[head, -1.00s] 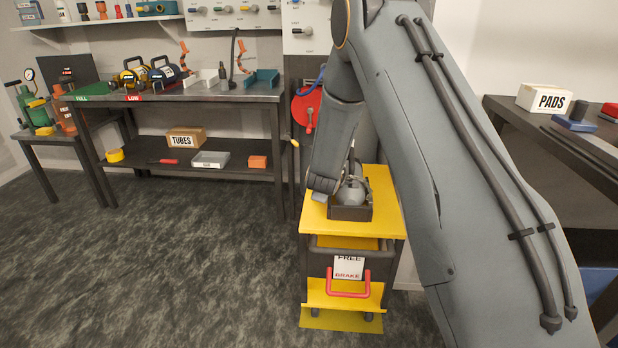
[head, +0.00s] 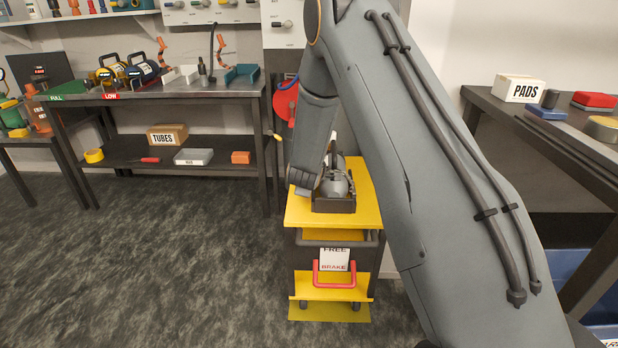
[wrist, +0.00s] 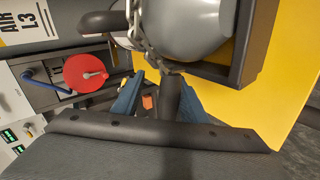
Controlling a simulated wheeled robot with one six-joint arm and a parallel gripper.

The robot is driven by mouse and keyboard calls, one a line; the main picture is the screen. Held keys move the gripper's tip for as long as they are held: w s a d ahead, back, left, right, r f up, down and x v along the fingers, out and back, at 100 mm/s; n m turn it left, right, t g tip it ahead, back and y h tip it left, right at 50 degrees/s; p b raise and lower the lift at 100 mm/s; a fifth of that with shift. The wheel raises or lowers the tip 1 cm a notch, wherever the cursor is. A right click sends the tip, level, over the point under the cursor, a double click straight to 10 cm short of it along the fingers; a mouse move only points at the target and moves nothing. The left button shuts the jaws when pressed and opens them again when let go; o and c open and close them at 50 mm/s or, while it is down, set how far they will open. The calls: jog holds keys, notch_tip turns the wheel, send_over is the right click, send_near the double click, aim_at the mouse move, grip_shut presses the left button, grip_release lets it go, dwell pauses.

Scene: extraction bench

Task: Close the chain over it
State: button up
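In the wrist view a grey metal chain (wrist: 151,47) runs along the left side of a rounded grey cylinder (wrist: 190,22), its lower end near my fingertips. The cylinder sits in a dark cradle (wrist: 252,45) on a yellow cart (head: 300,210). It also shows in the head view (head: 336,185), partly behind my arm. My gripper (wrist: 161,82) has two blue fingers standing apart, with a dark post (wrist: 171,97) showing between them. A gap shows beside the left finger. Whether the fingers touch the chain is not clear.
A FREE/BRAKE sign (head: 335,259) and red handle (head: 334,280) are on the cart's front. A red disc (wrist: 86,73) is on the left in the wrist view. A workbench (head: 165,92) stands left, a PADS bench right. Open floor lies left of the cart.

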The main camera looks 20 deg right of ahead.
jog(key=v, duration=0.8)
jog(key=shift+p, duration=0.45)
jog(key=s+a+r+m+g+y+p, duration=0.25)
jog(key=s+r, duration=0.35)
jog(key=s, duration=0.3)
jog(key=s+a+r+m+g+y+p, duration=0.15)
jog(key=s+r+m+p, duration=0.3)
jog(key=s, duration=0.55)
jog(key=s+r+m+g+p, duration=0.2)
jog(key=s+r+g, duration=0.1)
jog(key=s, duration=0.8)
jog(key=s+r+m+g+p, duration=0.2)
jog(key=s+r, duration=0.3)
jog(key=s, duration=0.7)
jog(key=shift+s+d+r+m+g, duration=0.15)
jog(key=shift+s+d+m+g, duration=0.2)
jog(key=shift+m+g, duration=0.25)
jog(key=shift+w, duration=0.1)
